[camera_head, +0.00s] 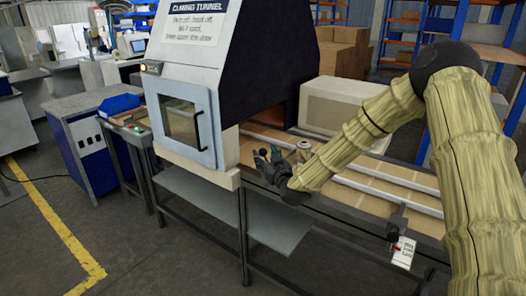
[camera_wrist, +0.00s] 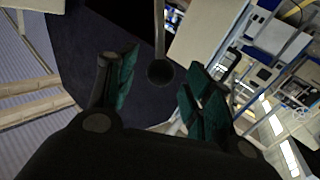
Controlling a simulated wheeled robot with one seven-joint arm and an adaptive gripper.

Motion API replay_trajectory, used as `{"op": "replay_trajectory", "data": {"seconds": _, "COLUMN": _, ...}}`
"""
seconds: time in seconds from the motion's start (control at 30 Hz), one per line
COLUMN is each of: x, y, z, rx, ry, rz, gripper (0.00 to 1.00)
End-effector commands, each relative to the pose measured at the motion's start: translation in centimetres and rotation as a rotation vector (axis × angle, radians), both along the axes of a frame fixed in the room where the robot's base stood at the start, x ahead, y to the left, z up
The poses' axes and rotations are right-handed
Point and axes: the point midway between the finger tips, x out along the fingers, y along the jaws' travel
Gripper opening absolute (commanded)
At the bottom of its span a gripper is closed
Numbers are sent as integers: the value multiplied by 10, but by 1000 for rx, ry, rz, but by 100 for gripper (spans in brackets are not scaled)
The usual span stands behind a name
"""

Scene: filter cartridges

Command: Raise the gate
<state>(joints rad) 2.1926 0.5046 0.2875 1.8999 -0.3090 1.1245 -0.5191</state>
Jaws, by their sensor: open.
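The curing tunnel (camera_head: 190,60) is a dark-hooded machine with a pale sign and a windowed front door (camera_head: 188,122). My gripper (camera_head: 266,158) is by its right side, near the side opening above the conveyor. In the wrist view my gripper (camera_wrist: 163,66) is open, with green-padded fingers spread apart. A dark rod ending in a round knob (camera_wrist: 160,73) shows between the fingers, apart from both pads in the picture; how deep it sits between them I cannot tell. I cannot clearly make out the gate panel itself in either view.
A conveyor (camera_head: 375,200) with pale rails runs right from the tunnel. A beige box-shaped unit (camera_head: 345,105) stands behind it. A small pale round thing (camera_head: 304,145) is near my wrist. A blue cabinet (camera_head: 85,145) stands left; a grey shelf (camera_head: 225,205) sits below the tunnel.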

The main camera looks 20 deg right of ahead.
Motion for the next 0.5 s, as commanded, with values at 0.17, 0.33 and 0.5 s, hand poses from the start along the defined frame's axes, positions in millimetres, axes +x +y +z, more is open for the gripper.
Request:
{"op": "replay_trajectory", "data": {"seconds": 0.17, "x": 19, "y": 2, "z": 1, "rx": 0, "ry": 0, "rz": 0, "gripper": 51}}
{"op": "replay_trajectory", "data": {"seconds": 0.33, "x": 27, "y": 2, "z": 0, "rx": 0, "ry": 1, "rz": 0, "gripper": 51}}
{"op": "replay_trajectory", "data": {"seconds": 0.5, "x": 28, "y": 2, "z": -1, "rx": 0, "ry": 1, "rz": 0, "gripper": 51}}
